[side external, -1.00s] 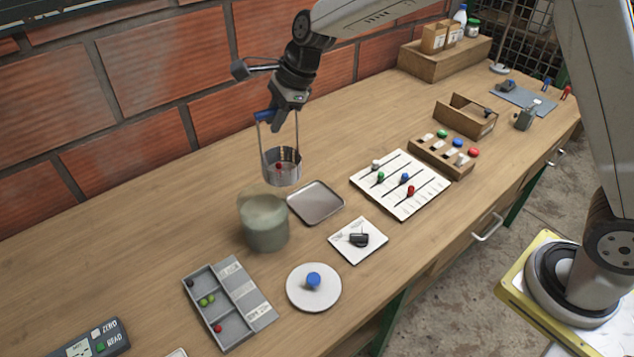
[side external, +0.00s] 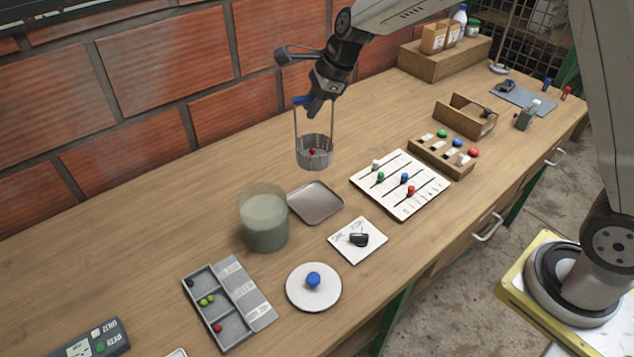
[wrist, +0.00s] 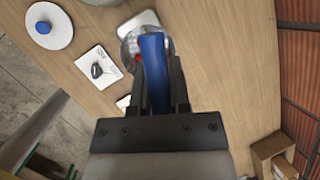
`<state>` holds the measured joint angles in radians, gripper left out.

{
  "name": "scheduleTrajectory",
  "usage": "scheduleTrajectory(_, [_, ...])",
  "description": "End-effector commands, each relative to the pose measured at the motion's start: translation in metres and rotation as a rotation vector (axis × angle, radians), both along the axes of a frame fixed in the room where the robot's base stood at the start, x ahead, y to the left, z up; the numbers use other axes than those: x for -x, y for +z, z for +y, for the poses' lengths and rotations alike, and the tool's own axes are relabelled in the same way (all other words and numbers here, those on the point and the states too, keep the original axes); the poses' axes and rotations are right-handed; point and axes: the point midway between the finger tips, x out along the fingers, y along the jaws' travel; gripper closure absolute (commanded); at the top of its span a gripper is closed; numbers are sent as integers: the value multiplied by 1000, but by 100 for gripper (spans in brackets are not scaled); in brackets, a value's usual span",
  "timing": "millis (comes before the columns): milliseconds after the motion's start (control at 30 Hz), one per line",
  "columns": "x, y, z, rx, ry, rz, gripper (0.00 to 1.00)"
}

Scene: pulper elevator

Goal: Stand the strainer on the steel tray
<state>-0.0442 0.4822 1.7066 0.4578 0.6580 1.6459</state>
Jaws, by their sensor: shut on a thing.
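The strainer (side external: 314,158) is a small metal cup on long wire arms with a blue handle (side external: 303,100) at the top. A red berry-like thing (side external: 313,151) lies in it. My gripper (side external: 312,105) is shut on the blue handle, and the strainer hangs upright in the air. The handle also shows between my fingers in the wrist view (wrist: 153,60). The steel tray (side external: 316,203) is a flat, empty grey square on the bench. In the side view the strainer appears above the tray's far edge, clear of it. In the wrist view the strainer partly hides the tray (wrist: 140,20).
A glass jar of cloudy liquid (side external: 264,222) stands just left of the tray. A white tile with a dark object (side external: 344,251) and a slider board (side external: 401,189) lie near the tray's right side. A white disc with a blue knob (side external: 314,302) lies in front.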

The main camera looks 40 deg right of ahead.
Motion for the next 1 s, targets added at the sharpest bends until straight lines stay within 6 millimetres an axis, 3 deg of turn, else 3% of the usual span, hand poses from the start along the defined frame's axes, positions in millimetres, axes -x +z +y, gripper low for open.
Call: scheduleTrajectory(1000, [0, -56, 0, 0, 1, 2, 100])
